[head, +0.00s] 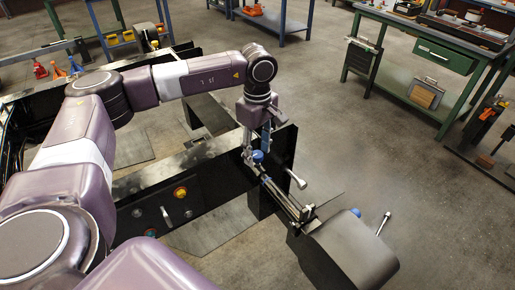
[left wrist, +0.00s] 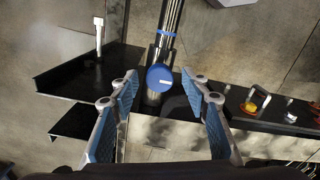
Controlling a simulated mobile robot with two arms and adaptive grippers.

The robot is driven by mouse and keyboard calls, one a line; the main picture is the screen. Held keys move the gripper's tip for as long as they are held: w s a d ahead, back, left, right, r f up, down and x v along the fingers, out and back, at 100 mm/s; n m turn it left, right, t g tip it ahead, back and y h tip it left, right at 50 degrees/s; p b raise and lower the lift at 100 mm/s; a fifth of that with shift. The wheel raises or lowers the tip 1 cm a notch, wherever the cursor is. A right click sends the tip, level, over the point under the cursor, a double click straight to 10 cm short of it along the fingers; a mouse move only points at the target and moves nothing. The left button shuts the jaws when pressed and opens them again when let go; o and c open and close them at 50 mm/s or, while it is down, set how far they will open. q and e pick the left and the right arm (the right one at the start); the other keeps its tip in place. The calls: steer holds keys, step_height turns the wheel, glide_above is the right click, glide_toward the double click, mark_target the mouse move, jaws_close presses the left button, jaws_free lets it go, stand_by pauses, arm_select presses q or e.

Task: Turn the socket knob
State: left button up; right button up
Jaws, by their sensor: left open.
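A round blue knob (head: 257,156) with a small white mark on top sits at the near end of a metal shaft on the black chassis frame. In the left wrist view the knob (left wrist: 159,79) lies centred between the fingertips. My left gripper (head: 254,148) points down over it and is open, with a blue-padded finger on each side. I see gaps on both sides, so the fingers look apart from the knob. My right gripper is not in view.
A silver lever (head: 297,180) sticks up beside the shaft. A black panel (head: 205,180) with a yellow-red knob (head: 180,193) stands left. A green workbench (head: 440,55) is far off, with open floor between.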

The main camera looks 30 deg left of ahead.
arm_select(q)
steer(key=shift+c, duration=1.2)
steer(key=c, duration=0.9)
steer(key=shift+f+n, duration=0.1)
steer(key=shift+n, duration=0.2)
